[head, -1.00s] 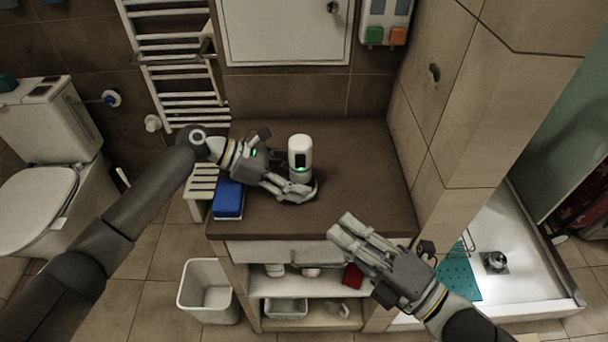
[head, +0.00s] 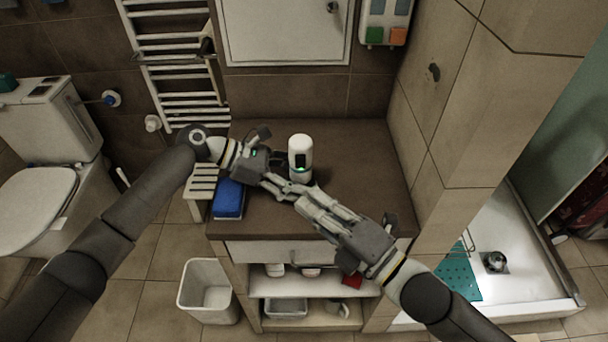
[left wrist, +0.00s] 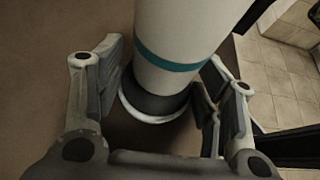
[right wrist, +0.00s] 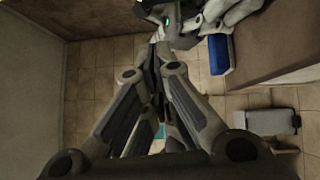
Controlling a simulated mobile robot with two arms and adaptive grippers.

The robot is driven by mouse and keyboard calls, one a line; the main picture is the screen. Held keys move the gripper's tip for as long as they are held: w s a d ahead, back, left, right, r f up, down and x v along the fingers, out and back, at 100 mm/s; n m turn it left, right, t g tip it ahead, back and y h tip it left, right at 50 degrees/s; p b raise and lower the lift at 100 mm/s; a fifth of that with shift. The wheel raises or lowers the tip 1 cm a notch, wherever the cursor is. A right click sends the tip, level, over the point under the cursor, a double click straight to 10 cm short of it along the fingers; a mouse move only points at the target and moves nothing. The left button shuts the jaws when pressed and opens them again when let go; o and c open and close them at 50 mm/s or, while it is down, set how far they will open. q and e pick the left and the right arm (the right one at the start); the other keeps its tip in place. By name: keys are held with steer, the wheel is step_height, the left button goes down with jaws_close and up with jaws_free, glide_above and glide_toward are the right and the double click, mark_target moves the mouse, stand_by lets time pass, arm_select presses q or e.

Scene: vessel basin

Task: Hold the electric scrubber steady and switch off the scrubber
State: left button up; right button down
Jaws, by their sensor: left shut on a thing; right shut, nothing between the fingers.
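The electric scrubber (head: 300,148), a white cylinder with a dark panel, stands upright on the brown counter (head: 350,150). In the left wrist view the scrubber (left wrist: 180,30) shows a teal band and a dark foot with a pale rim. My left gripper (head: 300,187) is shut around its lower part, a finger on each side (left wrist: 155,88). My right gripper (head: 298,197) is shut and empty, its fingertips close in front of the scrubber's base and the left fingers. I cannot tell whether they touch. The right fingers (right wrist: 155,55) also show together in the right wrist view. The scrubber's lower front is partly hidden.
A blue sponge-like block (head: 229,198) lies at the counter's left edge, beside my left gripper. A tiled wall (head: 450,100) rises on the right. Open shelves (head: 300,287) lie below, with a white bin (head: 208,290) on the floor. The counter's back and right are clear.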

mark_target(300, 162)
steer(key=shift+w+a+r, duration=0.1)
steer(key=shift+w+a, duration=0.2)
steer(key=shift+w, duration=0.7)
steer(key=shift+w+a+r, duration=0.15)
steer(key=shift+w+a, duration=0.15)
steer(key=shift+w, duration=0.65)
steer(key=shift+w+a+r, duration=0.1)
steer(key=shift+w+a, duration=0.2)
steer(key=shift+w, duration=0.7)
steer(key=shift+r, duration=0.1)
